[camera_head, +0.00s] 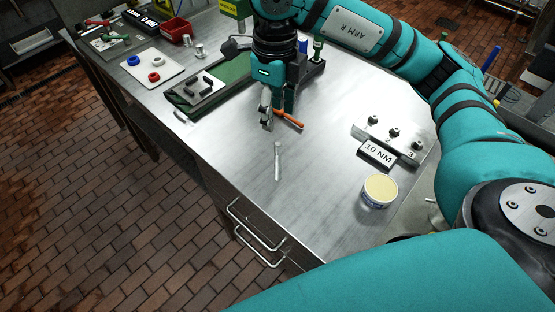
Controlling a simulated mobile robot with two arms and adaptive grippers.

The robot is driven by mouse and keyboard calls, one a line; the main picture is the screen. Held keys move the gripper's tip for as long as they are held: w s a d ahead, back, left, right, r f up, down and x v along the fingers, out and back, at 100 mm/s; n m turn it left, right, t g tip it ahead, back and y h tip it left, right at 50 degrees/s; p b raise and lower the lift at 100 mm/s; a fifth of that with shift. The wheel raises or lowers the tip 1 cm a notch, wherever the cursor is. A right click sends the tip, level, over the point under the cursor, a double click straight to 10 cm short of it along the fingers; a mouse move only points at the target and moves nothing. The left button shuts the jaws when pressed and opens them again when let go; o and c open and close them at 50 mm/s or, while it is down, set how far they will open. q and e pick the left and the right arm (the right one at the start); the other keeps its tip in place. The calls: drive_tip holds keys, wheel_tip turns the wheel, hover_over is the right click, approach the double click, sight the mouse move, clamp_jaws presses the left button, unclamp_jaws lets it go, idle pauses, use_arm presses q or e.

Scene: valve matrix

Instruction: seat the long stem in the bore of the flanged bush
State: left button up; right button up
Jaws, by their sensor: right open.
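A long silver stem (278,162), with a wider far end, is on the bare steel worktop near its front edge. It seems to lie flat. My right gripper (268,118) is open, pointing down over the worktop, beyond the stem and apart from it. An orange-handled tool (288,118) is right beside its fingers; I cannot tell whether they touch. I cannot surely pick out the flanged bush; small silver parts (199,51) stand near the red bin and could include it. My left gripper is not in view.
A numbered block with knobs (392,137) and a tub with a pale yellow top (379,190) are at right. A green mat with dark blocks (205,92) and a white tray with rings (153,69) are at left. The worktop around the stem is clear.

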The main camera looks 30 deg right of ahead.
sight(277, 143)
drive_tip(key=f, duration=0.5)
drive_tip(key=shift+s+f, duration=0.15)
drive_tip(key=shift+s, duration=0.05)
wheel_tip(277, 143, down, 5)
drive_tip(key=shift+w+r+p, duration=0.15)
drive_tip(key=shift+r+p, duration=0.05)
drive_tip(key=shift+p, duration=0.55)
drive_tip(key=shift+f+p, duration=0.45)
drive_tip(key=shift+f, duration=0.1)
wheel_tip(277, 143, down, 4)
drive_tip(key=shift+d+r+p, duration=0.15)
drive_tip(key=shift+r+p, duration=0.05)
drive_tip(key=shift+p, duration=0.55)
drive_tip(key=shift+f, duration=0.35)
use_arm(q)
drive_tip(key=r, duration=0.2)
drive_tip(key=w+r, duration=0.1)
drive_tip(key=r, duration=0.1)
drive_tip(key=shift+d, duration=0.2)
use_arm(e)
drive_tip(key=shift+c, duration=0.3)
clamp_jaws()
